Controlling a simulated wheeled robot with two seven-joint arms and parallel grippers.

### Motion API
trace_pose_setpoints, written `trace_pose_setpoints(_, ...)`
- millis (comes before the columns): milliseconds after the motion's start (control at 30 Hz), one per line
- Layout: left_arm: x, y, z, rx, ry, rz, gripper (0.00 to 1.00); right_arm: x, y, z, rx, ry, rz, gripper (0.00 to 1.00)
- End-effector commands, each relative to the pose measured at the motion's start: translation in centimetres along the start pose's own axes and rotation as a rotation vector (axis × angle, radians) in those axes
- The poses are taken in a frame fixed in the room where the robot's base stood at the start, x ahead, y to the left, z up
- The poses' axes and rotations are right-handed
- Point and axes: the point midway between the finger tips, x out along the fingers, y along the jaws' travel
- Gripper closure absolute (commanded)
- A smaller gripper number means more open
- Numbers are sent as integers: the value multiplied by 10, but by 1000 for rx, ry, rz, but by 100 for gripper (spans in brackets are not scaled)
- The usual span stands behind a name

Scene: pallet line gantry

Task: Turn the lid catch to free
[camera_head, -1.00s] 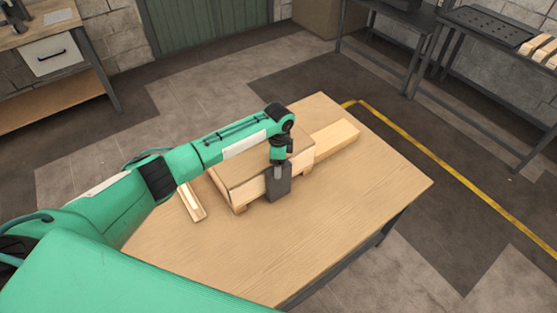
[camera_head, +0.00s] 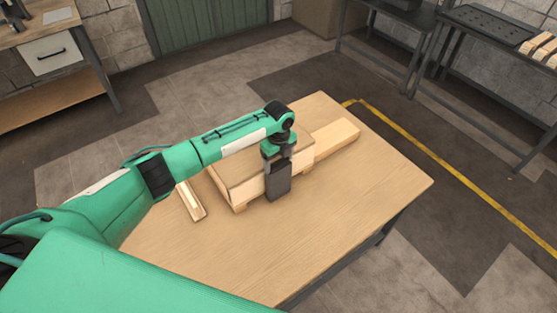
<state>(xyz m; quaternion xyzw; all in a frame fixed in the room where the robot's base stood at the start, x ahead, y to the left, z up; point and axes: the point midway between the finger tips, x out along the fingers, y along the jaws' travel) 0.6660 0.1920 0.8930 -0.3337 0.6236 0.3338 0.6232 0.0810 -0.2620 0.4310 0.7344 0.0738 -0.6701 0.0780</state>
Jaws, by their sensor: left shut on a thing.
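A wooden box with a closed lid (camera_head: 236,169) stands on the wooden table, partly covered by my left arm. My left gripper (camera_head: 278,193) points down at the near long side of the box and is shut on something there. The lid catch is hidden behind the gripper's dark body, so its position cannot be seen. My right gripper is not in view.
The box stands on a wooden table (camera_head: 300,240) whose front and right parts are clear. A wooden block (camera_head: 338,137) lies beyond the box at the right, and a narrow wooden piece (camera_head: 191,201) lies to its left. Dark benches (camera_head: 455,40) stand at the back right.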

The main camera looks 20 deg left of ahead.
Motion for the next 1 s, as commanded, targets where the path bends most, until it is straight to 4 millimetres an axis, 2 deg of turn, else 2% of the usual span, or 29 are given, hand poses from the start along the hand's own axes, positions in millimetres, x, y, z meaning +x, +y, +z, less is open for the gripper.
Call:
trace_pose_setpoints(300, -1, -1, -1, 83, 1, -2, 46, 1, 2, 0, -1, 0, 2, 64)
trace_pose_setpoints(733, -1, -1, -1, 93, 0, -2, 46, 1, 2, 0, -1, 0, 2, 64)
trace_pose_setpoints(767, -1, -1, -1, 93, 0, -2, 22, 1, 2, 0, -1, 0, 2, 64)
trace_pose_setpoints(867, -1, -1, -1, 93, 0, -2, 2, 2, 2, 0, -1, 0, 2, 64)
trace_pose_setpoints(1000, 0, 0, 0, 91, 0, -1, 2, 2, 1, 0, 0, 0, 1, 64)
